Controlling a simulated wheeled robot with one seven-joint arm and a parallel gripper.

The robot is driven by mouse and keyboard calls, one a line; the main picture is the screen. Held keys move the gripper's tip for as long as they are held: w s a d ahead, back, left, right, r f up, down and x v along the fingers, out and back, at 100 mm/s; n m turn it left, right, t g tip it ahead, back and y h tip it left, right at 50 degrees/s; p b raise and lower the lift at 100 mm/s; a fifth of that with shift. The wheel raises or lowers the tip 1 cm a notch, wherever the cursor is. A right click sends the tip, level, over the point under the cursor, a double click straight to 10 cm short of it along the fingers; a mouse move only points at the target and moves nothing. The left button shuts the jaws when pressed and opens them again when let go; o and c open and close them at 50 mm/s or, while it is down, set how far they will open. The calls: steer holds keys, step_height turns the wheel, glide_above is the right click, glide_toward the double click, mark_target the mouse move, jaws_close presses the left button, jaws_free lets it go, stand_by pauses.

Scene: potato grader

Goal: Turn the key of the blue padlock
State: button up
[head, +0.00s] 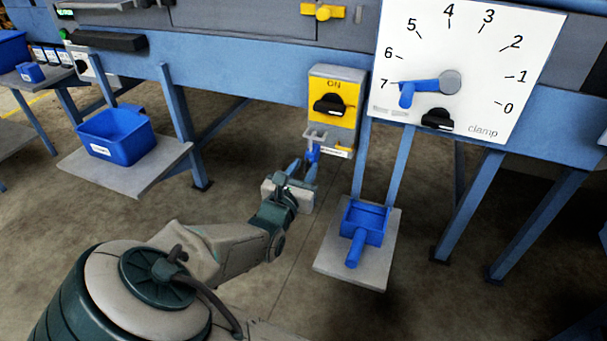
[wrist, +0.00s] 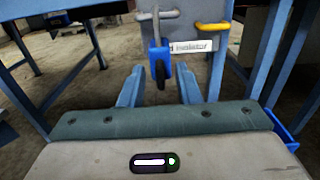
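The blue padlock (head: 313,153) hangs by its shackle from a grey hasp below the yellow switch box. In the wrist view the padlock (wrist: 156,52) hangs upright, with a dark key-like piece (wrist: 160,74) at its lower front. My gripper (head: 302,170) is just below and in front of the padlock. In the wrist view my gripper (wrist: 160,90) is open, with one blue-grey finger on each side and nothing between them. The padlock shows above the gap, apart from both fingers as far as I can tell.
The yellow switch box (head: 336,105) has a black knob and an "ON" mark. A white label (wrist: 191,47) sits beside the padlock. A white clamp dial (head: 465,65) is at the right. A blue scoop-like tray (head: 376,212) rests on a low shelf; a blue bin (head: 117,135) stands left.

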steer(key=shift+w+d, duration=0.1)
steer(key=shift+w, duration=0.05)
jaws_close()
